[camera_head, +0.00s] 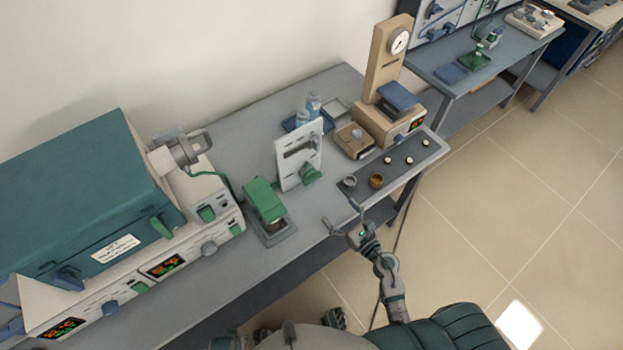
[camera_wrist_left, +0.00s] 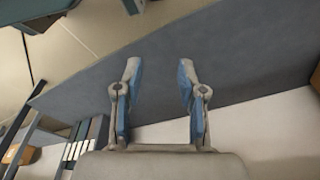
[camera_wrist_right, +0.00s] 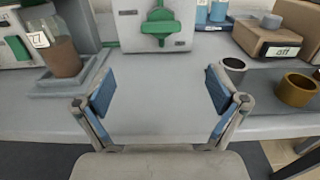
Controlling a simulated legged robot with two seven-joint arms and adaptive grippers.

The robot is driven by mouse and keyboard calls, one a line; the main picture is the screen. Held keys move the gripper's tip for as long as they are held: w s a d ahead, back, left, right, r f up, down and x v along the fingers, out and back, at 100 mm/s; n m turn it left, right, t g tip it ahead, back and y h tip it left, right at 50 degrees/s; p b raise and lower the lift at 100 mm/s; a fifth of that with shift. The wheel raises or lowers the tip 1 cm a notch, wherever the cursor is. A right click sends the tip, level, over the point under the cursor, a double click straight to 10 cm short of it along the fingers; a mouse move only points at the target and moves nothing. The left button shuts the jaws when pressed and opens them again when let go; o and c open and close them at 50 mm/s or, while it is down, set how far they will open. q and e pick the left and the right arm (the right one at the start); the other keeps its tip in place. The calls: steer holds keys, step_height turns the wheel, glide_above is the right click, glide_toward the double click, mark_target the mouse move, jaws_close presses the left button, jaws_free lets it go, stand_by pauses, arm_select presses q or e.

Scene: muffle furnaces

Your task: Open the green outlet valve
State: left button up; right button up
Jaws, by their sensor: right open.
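The green outlet valve handle (camera_head: 311,176) sits low on the front of an upright white panel (camera_head: 289,166) on the grey bench. In the right wrist view the green valve (camera_wrist_right: 160,28) is at top centre, with a wide crossbar and an upright stem. My right gripper (camera_head: 340,214) is open and empty at the bench's front edge, in front of the valve and apart from it. Its spread fingers also show in the right wrist view (camera_wrist_right: 160,92). My left gripper (camera_wrist_left: 158,82) is open and empty in the left wrist view, away from the valve.
A green-topped device with a brown beaker (camera_head: 265,204) stands left of the panel. A dark tray (camera_head: 410,166) with a brass cup (camera_head: 376,180) and small crucibles lies right. A teal furnace (camera_head: 85,195) fills the bench's left. Bare bench top lies before the valve.

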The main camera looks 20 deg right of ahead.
glide_toward(312, 182)
steer(key=w, duration=0.3)
steer(key=shift+w+d+f+p, duration=0.2)
steer(key=shift+w+d+p, duration=0.05)
steer(key=shift+p, duration=0.05)
steer(key=x, duration=0.2)
steer(key=a+x, duration=0.1)
steer(key=x, duration=0.4)
steer(key=shift+a, duration=0.25)
steer(key=shift+w, duration=0.2)
steer(key=shift+d+f, duration=0.1)
steer(key=shift+d, duration=0.35)
steer(key=c, duration=0.6)
steer(key=shift+a, duration=0.1)
steer(key=c, duration=0.4)
arm_select(q)
steer(key=shift+s+a+f, duration=0.1)
steer(key=shift+s+f, duration=0.25)
steer(key=shift+f, duration=0.5)
arm_select(e)
steer(key=shift+a, duration=0.25)
steer(key=shift+c, duration=0.7)
